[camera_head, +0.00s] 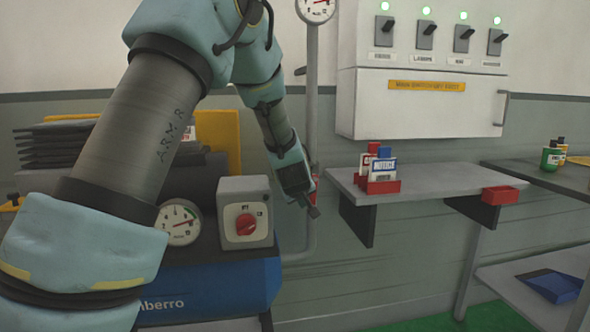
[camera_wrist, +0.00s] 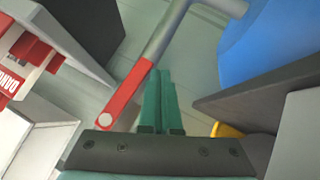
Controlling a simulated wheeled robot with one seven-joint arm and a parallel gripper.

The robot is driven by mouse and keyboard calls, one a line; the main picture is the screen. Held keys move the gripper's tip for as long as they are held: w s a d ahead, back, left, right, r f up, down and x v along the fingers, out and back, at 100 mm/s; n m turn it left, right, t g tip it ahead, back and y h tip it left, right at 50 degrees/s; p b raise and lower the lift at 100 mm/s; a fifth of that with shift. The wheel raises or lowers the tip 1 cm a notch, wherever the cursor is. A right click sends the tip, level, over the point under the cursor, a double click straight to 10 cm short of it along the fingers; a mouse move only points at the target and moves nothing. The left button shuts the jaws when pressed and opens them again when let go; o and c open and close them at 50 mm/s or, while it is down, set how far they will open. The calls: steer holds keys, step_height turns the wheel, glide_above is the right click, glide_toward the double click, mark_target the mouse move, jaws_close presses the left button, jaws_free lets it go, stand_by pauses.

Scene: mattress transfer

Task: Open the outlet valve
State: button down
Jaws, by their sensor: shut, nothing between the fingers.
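The outlet valve's red handle (camera_wrist: 126,96) shows in the wrist view, slanting from lower left to upper right and meeting a grey bar or pipe (camera_wrist: 165,32). My gripper (camera_wrist: 160,76), with green fingers close together, is shut and empty just right of the handle. I cannot tell whether the fingers touch it. In the head view my gripper (camera_head: 313,211) points down beside the vertical grey pipe (camera_head: 312,120), right of the compressor. Only a sliver of red (camera_head: 317,178) shows behind it there; the valve body is mostly hidden.
The blue compressor tank (camera_head: 215,290), with a control box (camera_head: 246,212) and red knob, stands at left. A wall shelf (camera_head: 440,180) holding red tag holders (camera_head: 383,187) is close on the right. A white electrical cabinet (camera_head: 425,100) hangs above it.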

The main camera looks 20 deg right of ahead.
steer(key=shift+s, duration=0.1)
stand_by(0.5)
steer(key=p+v, duration=0.1)
steer(key=v, duration=0.9)
steer(key=shift+s+a+r, duration=0.15)
steer(key=shift+r, duration=0.05)
